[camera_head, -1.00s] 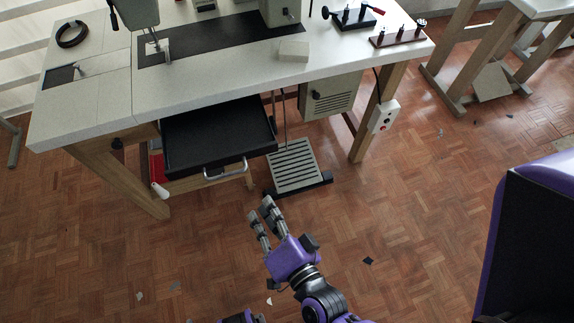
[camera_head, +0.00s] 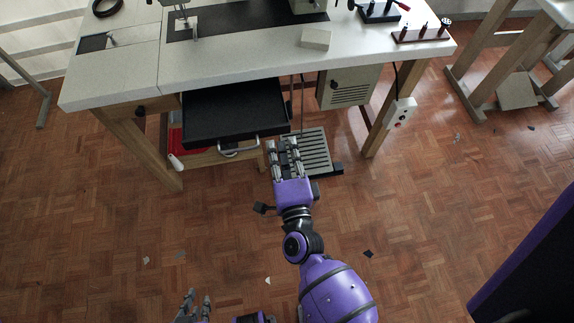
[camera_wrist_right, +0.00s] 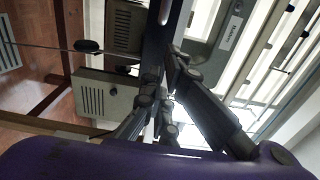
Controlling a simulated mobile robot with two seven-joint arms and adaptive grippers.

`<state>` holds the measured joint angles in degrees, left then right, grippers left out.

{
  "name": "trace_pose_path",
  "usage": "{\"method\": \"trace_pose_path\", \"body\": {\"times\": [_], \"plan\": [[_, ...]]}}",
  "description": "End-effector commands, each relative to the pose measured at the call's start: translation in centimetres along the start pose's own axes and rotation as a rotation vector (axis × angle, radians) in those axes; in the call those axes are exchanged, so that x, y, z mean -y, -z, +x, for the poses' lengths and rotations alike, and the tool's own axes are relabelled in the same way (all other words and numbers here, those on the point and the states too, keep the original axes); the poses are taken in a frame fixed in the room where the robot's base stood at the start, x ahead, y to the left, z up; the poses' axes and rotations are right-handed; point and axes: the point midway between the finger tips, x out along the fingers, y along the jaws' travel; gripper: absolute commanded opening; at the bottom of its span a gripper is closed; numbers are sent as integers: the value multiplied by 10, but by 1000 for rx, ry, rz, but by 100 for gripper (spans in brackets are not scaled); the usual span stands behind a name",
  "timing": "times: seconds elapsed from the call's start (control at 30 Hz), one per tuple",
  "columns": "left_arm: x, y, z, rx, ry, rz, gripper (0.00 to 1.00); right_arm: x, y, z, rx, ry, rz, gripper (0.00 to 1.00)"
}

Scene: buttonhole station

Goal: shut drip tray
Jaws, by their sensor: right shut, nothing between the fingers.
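The black drip tray (camera_head: 234,108) is pulled out from under the table, with a silver handle (camera_head: 239,148) on its front. In the right wrist view, the dark tray (camera_wrist_right: 155,45) appears nearly edge-on beyond the fingers. My right gripper (camera_head: 284,146) is shut and empty. In the head view it appears just right of the handle, at the tray's front right corner; whether it touches is unclear. In the right wrist view, the fingers (camera_wrist_right: 158,112) point towards the tray. My left gripper (camera_head: 194,300) is low at the bottom edge, well away from the tray, partly cut off.
A slatted foot pedal (camera_head: 309,150) stands on the floor right of the tray. A grey vented box (camera_head: 348,87) hangs under the white tabletop (camera_head: 255,52). A wooden leg (camera_head: 150,145) and a red item (camera_head: 175,142) are left of the tray. The floor in front is mostly clear.

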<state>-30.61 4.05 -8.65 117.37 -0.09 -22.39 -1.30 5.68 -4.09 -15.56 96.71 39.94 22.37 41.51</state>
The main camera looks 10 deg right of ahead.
Motion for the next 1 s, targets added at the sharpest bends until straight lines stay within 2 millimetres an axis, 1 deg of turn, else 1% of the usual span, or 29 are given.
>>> {"method": "trace_pose_path", "body": {"times": [0.03,0.1,0.2,0.33,0.63,0.7,0.77,0.87,1.0], "plan": [[0,-2,-2,5,1,0,15,2,0,9,0,2,1,0],[1,-4,-3,9,2,-1,15,1,0,17,0,1,0,0],[1,-5,-5,10,3,-1,15,0,0,25,1,0,0,0],[1,-4,-5,9,3,-1,15,0,0,28,0,-1,-1,0],[1,3,-2,-4,1,1,15,0,0,29,0,-1,-1,0],[1,5,-1,-7,0,1,15,0,0,33,0,0,-1,0],[0,6,0,-9,0,2,15,0,0,42,0,2,-2,0],[0,4,2,-9,-1,2,15,0,-1,67,1,3,-2,0],[0,-1,5,-2,-1,2,15,-1,-1,108,1,2,0,0]]}}
